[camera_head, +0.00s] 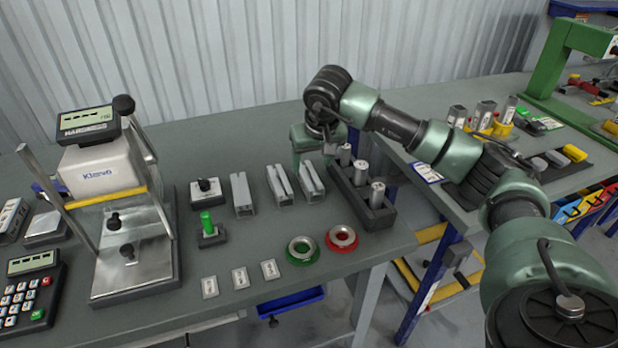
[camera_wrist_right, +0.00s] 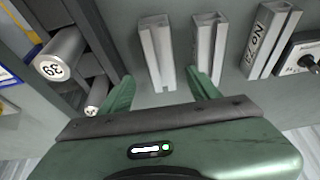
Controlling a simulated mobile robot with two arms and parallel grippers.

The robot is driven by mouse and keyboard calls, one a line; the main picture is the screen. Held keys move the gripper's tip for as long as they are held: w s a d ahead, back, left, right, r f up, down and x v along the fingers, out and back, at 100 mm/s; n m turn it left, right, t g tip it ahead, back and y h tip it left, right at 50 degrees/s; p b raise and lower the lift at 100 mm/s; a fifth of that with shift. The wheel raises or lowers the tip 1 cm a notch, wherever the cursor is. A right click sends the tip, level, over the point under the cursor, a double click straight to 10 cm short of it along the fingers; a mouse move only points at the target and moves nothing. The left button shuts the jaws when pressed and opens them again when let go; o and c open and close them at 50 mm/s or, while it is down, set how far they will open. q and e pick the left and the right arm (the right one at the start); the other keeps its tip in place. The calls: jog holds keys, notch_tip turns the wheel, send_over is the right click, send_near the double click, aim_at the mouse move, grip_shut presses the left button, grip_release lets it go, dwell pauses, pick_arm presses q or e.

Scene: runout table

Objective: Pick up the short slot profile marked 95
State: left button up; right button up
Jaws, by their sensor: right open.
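Three grey slot profiles lie side by side on the bench: the left one (camera_head: 242,195), the middle one (camera_head: 279,185) and the right one (camera_head: 311,182). In the right wrist view they appear in reverse order: left (camera_wrist_right: 157,48), middle (camera_wrist_right: 208,45), right (camera_wrist_right: 270,38). Only the right one there shows dark lettering, which I cannot read surely; I cannot tell which is marked 95. My right gripper (camera_head: 312,148) is at the far ends of the profiles. In the wrist view its open, empty fingers (camera_wrist_right: 160,75) straddle the near end of the leftmost profile. My left gripper is out of view.
A dark rack (camera_head: 365,211) with several metal cylinders stands close beside the profiles. A black-knobbed block (camera_head: 208,192) is on their other side. Green (camera_head: 303,252) and red (camera_head: 341,240) rings lie in front. A Klarvo-like press stand (camera_head: 130,270) stands left.

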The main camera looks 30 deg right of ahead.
aim_at(309, 177)
jog(key=p+x, duration=0.1)
jog(key=x, duration=0.4)
jog(key=shift+a+f+p, duration=0.15)
jog(key=shift+p, duration=0.15)
jog(key=shift+w+f, duration=0.25)
jog(key=shift+f, duration=0.2)
jog(key=shift+s, duration=0.1)
jog(key=shift+f, duration=0.2)
grip_shut()
